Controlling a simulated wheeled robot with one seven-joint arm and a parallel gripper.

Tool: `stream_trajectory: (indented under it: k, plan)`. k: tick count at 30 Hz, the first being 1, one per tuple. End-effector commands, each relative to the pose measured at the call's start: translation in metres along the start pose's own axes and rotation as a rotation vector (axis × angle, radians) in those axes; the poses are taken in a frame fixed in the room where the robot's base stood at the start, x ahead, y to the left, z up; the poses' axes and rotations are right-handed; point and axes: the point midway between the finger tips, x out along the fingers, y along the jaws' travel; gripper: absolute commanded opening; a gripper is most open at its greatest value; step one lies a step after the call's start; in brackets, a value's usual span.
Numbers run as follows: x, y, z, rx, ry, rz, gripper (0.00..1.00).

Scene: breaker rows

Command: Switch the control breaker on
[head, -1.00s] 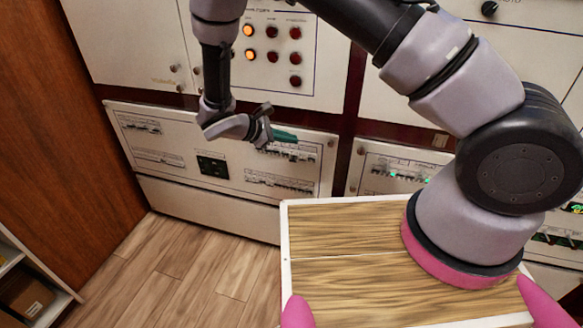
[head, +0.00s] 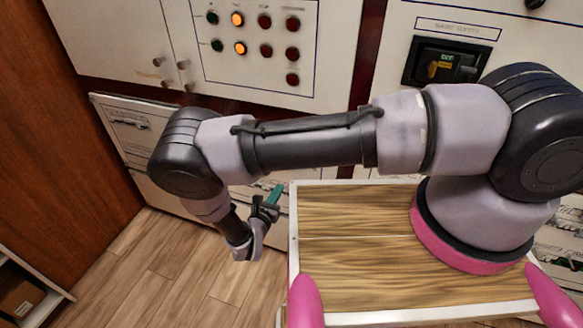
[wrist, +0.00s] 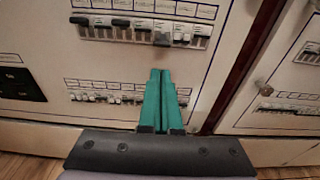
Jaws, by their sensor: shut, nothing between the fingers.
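My gripper (wrist: 160,75) is shut and empty, with its two teal fingers together. In the wrist view its tips point at the white breaker panel, between an upper breaker row (wrist: 140,29) and a lower breaker row (wrist: 118,98). Several upper-row breakers have black levers; one lighter grey lever (wrist: 162,39) hangs lower, just above the fingertips. Whether the tips touch the panel is unclear. The labels are too small to read, so I cannot tell which is the control breaker. In the head view my gripper (head: 272,196) is low before the panel, and my arm hides most breakers.
A lamp panel (head: 258,50) with two lit orange lamps is above. A rotary switch (head: 442,64) is at the upper right. Another breaker panel (wrist: 285,85) stands to the right past a dark red post (wrist: 240,65). Wooden floor (head: 165,265) is open at the lower left.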

Motion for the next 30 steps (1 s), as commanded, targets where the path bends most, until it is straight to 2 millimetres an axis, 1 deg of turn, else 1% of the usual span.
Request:
stream_trajectory:
  k: [8, 11, 14, 21, 24, 27, 30]
  plan:
    - [0.0, 0.0, 0.0, 0.0, 0.0, -0.001, 0.0]
    - [0.005, 0.0, 0.0, 0.0, 0.0, -0.002, 0.0]
    - [0.016, -0.001, 0.0, 0.0, 0.0, -0.003, 0.0]
    - [0.061, -0.002, 0.0, 0.001, -0.001, -0.005, 0.0]
    - [0.077, -0.001, 0.0, 0.001, 0.001, -0.004, 0.0]
    - [0.089, -0.001, 0.0, 0.001, 0.001, -0.003, 0.0]
    - [0.097, -0.001, 0.0, 0.001, 0.0, -0.003, 0.0]
